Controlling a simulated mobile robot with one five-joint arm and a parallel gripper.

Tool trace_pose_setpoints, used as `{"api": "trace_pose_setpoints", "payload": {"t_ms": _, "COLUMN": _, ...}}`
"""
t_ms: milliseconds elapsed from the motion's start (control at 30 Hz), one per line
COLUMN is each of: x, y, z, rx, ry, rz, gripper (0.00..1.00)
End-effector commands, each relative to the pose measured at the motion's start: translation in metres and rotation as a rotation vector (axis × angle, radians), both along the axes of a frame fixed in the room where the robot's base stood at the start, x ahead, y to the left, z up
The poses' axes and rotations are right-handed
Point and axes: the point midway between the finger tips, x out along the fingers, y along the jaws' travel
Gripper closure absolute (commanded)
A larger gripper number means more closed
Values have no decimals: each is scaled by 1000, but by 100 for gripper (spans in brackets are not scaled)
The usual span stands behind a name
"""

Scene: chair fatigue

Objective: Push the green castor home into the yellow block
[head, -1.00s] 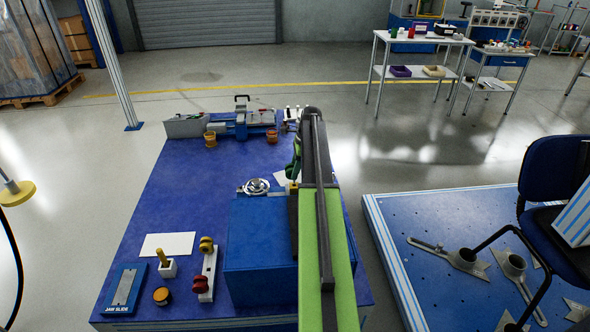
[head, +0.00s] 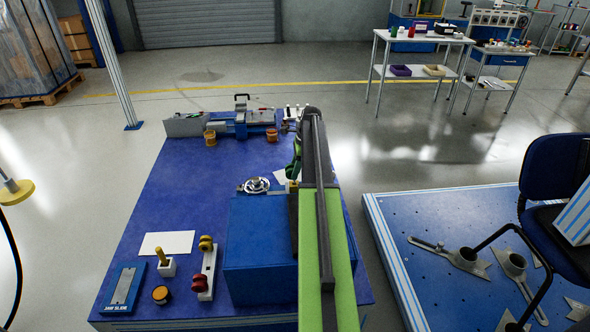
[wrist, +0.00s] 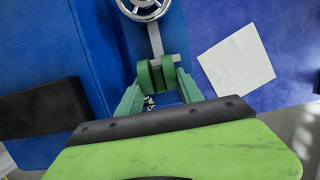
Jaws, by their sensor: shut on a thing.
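The green castor (wrist: 156,74) sits between the green fingers of my gripper (wrist: 158,92) in the wrist view. My gripper is shut on it. A grey bar (wrist: 155,42) runs from the castor's far side toward a handwheel; I cannot tell whether it touches the castor. In the head view my arm hides most of the gripper, and the castor cannot be made out. A small yellowish patch (head: 292,187) shows beside my arm above the blue box. I cannot tell whether it is the yellow block. No yellow block shows in the wrist view.
A silver handwheel (head: 257,185) stands at the far edge of the blue box (head: 258,250). A white rack (head: 209,268) holds a yellow and a red castor at the left. A blue vice-like machine (head: 241,121) stands at the back. The blue table's left middle is clear.

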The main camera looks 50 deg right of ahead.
Motion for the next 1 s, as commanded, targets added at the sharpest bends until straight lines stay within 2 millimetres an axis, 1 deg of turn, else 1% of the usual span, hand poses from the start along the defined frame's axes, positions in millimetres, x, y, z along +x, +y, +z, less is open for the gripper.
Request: {"api": "trace_pose_setpoints", "payload": {"t_ms": 1000, "x": 0, "y": 0, "z": -27, "rx": 0, "ry": 0, "rz": 0, "gripper": 92}}
